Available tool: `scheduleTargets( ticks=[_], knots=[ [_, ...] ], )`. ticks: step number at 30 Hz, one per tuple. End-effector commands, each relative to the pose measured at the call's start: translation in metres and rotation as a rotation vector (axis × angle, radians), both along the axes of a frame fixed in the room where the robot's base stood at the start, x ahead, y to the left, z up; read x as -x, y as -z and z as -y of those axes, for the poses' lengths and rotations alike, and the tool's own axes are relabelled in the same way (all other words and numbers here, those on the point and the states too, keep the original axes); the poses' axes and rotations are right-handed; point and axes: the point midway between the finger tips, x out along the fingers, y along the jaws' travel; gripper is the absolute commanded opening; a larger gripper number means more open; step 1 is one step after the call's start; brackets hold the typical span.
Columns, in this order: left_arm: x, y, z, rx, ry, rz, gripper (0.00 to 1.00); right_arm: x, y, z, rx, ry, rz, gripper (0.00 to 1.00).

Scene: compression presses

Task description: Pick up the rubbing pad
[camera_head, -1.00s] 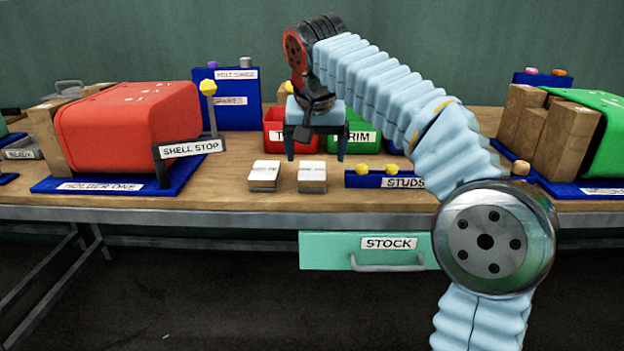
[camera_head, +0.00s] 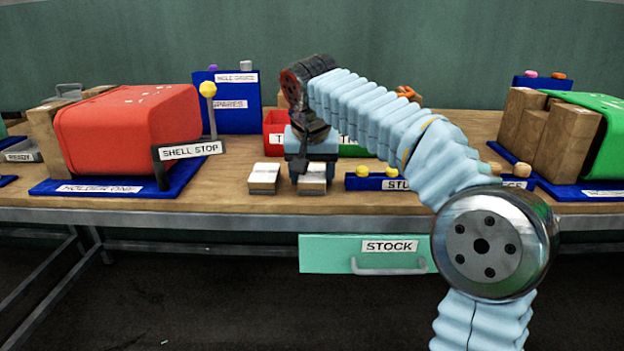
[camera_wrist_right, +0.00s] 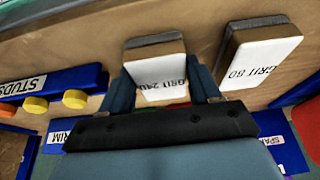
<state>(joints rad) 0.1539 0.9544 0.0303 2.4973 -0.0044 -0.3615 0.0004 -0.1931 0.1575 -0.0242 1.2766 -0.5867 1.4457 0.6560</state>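Two rubbing pads, brown blocks with white labelled tops, sit side by side on the bench. The right-hand pad (camera_head: 313,186), labelled GRIT 240 in the wrist view (camera_wrist_right: 152,48), lies under my right gripper (camera_head: 312,176). The other pad (camera_head: 264,178), labelled GRIT 80 in the wrist view (camera_wrist_right: 262,55), stands apart to the left. My right gripper is open and points down, its blue fingers (camera_wrist_right: 161,72) on either side of the GRIT 240 pad. I cannot tell whether they touch it. My left gripper is not in view.
A blue studs rack (camera_head: 365,182) with yellow knobs stands close right of the pads. The red shell on its blue holder (camera_head: 110,189) and the shell stop sign (camera_head: 190,150) are left. The teal stock drawer (camera_head: 330,255) is below the bench edge.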

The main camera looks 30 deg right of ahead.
Motion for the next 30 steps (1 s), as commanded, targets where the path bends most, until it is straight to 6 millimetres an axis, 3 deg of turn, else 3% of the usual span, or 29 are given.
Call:
scheduleTargets(
  ticks=[3,11,14,18,25,30],
  knots=[
    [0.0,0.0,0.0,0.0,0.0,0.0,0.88,0.0,0.0,0.0,0.0,0.0,0.0,0.33],
    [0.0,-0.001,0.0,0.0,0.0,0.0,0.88,0.0,-0.003,0.0,0.001,0.0,0.001,0.33],
    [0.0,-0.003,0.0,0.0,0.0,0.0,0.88,0.0,-0.011,0.0,0.0,0.0,0.002,0.33],
    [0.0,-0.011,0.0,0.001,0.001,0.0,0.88,0.0,-0.039,-0.001,-0.001,0.0,0.004,0.33],
    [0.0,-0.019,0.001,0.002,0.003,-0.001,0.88,0.04,-0.096,-0.032,0.0,-0.005,0.006,0.33],
    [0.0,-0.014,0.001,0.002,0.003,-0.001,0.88,0.077,-0.112,-0.059,0.0,-0.005,0.004,0.33]
  ],
)
